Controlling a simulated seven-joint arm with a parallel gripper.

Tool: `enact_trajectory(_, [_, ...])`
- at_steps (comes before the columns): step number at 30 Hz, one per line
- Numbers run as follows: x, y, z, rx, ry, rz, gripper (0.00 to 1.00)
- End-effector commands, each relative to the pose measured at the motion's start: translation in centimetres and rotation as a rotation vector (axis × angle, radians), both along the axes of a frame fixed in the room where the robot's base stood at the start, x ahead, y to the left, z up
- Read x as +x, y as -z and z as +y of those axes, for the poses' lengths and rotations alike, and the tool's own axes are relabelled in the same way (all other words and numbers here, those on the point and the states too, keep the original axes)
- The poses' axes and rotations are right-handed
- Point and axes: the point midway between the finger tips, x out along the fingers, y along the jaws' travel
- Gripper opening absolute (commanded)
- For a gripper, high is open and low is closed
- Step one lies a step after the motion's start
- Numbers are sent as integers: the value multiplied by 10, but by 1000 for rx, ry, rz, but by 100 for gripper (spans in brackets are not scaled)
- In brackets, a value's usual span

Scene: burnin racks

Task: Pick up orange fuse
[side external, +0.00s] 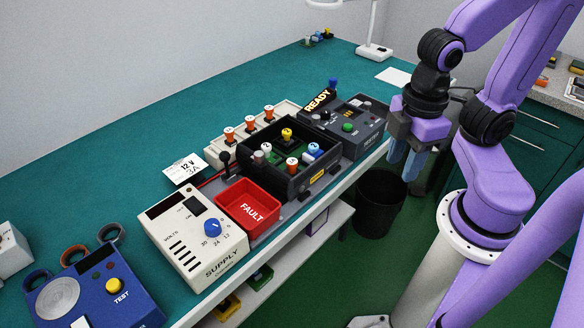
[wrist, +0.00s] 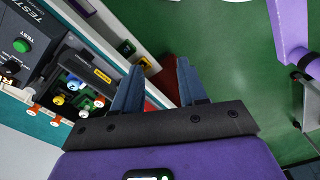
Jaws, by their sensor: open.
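Three orange-topped fuses stand upright in a row on a cream rack (side external: 215,148): a left one (side external: 229,133), a middle one (side external: 250,123) and a right one (side external: 269,113). Another orange-topped fuse (side external: 291,164) is in the open black tray (side external: 287,188), among yellow, blue and white pieces. In the wrist view, small orange tops (wrist: 31,112) show at lower left, outside the tray. My gripper (side external: 404,160) has blue fingers, spread and empty. It hangs beyond the bench's front edge, right of the tray and away from every fuse; its fingers also show in the wrist view (wrist: 159,70).
A red FAULT bin (side external: 246,226) and a cream SUPPLY unit (side external: 193,240) stand left of the tray. A dark tester (side external: 350,125) with a READY sign stands right of it. A black waste bin (side external: 380,205) is on the floor below my gripper. The bench behind the rack is clear.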

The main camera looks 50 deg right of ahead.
Motion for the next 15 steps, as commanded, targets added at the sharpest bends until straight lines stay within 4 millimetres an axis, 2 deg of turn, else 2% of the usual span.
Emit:
enact_trajectory(5, [19,-3,8,-1,173,4,42])
enact_trajectory(15, [89,-15,32,0,846,18,42])
